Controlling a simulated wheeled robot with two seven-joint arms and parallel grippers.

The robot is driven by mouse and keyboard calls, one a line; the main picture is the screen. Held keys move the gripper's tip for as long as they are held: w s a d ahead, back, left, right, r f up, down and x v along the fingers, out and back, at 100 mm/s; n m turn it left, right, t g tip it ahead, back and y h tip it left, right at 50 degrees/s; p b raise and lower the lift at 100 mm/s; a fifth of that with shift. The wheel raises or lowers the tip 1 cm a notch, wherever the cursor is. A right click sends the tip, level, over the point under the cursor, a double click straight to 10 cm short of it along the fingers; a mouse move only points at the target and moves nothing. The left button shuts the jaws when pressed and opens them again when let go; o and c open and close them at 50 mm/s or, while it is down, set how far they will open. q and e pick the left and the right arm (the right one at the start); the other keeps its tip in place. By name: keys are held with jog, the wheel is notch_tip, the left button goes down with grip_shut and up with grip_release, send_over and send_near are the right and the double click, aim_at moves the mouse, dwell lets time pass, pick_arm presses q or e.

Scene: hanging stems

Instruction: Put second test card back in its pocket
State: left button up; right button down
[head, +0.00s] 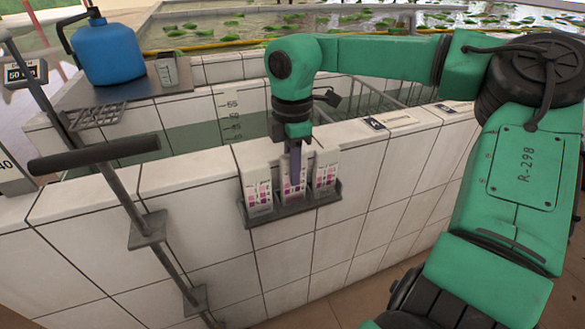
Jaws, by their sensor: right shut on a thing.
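A grey rack (294,208) on the white tiled wall holds test cards with pink and purple squares. The left card (258,190) and the right card (325,176) stand upright in it. The second card (286,187) is between them, and its lower end is at the rack. I cannot tell how deep it sits in its pocket. My right gripper (295,172) comes down from above and is shut on the second card, hiding part of its face. My left gripper is not in view.
A blue jug (106,50) and a clear measuring cup (166,70) stand on a ledge at the back left. A dark T-handled pole (150,222) leans in front of the wall, left of the rack. Small cards (390,119) lie on the wall top. A planted pool lies behind.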

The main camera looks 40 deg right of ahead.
jog(key=shift+f+b, duration=0.35)
jog(key=shift+f, duration=0.05)
jog(key=c, duration=0.7)
grip_release()
jog(key=shift+c, duration=0.2)
notch_tip(320, 180, up, 15)
jog(key=shift+f+p, duration=0.15)
jog(key=shift+p, duration=0.55)
